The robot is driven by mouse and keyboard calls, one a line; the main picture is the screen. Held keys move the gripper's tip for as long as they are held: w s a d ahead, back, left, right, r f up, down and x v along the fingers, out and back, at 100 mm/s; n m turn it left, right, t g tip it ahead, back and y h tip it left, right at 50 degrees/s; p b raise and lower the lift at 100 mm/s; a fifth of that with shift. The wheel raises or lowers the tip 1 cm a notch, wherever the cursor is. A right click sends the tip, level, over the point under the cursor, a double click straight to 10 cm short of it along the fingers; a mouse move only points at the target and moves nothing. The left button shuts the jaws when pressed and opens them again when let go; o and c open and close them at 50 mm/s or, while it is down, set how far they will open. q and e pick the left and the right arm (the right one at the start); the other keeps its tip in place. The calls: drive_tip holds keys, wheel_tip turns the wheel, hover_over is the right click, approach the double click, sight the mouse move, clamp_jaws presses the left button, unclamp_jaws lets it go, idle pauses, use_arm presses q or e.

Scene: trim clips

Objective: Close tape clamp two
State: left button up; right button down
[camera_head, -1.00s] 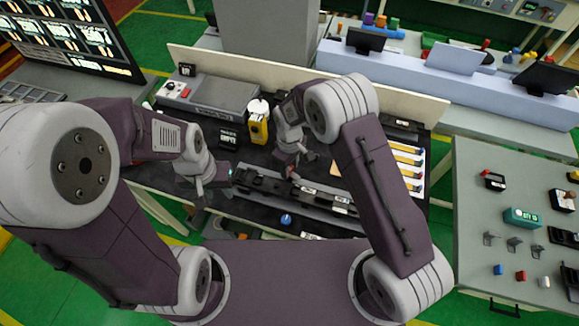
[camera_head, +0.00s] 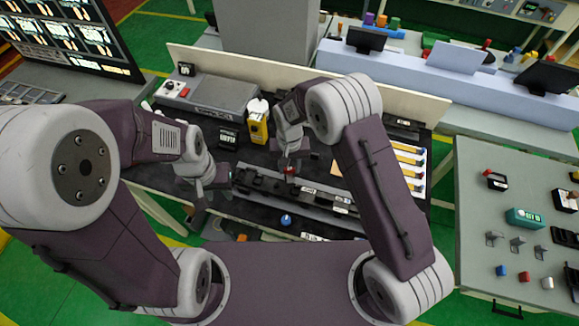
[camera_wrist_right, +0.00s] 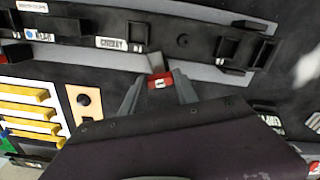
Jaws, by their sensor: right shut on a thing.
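A long black strip of clamps (camera_head: 265,183) lies along a grey rail on the dark worktop; it also crosses the top of the right wrist view (camera_wrist_right: 215,45). My right gripper (camera_wrist_right: 160,88) is shut on a small red piece (camera_wrist_right: 160,80) with a white mark, beside the strip. A grey tab stands just beyond the red piece. In the head view the red piece (camera_head: 290,170) shows below my right gripper (camera_head: 290,160). I cannot tell which clamp is number two. My left gripper (camera_head: 203,192) hangs near the strip's left end; its jaws are too small to read.
A yellow bottle-like object (camera_head: 257,125) and a grey control box (camera_head: 210,97) stand behind the strip. A white panel with yellow bars (camera_wrist_right: 28,112) lies beside my right gripper. A blue knob (camera_head: 286,220) is in front of the rail.

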sight(290, 168)
drive_tip(key=shift+m, duration=2.1)
drive_tip(key=c, duration=0.9)
unclamp_jaws()
drive_tip(key=shift+w+r, duration=0.1)
drive_tip(key=shift+r, duration=0.2)
wheel_tip(290, 168, up, 9)
drive_tip(key=shift+f+b, duration=0.2)
drive_tip(key=shift+b, duration=0.8)
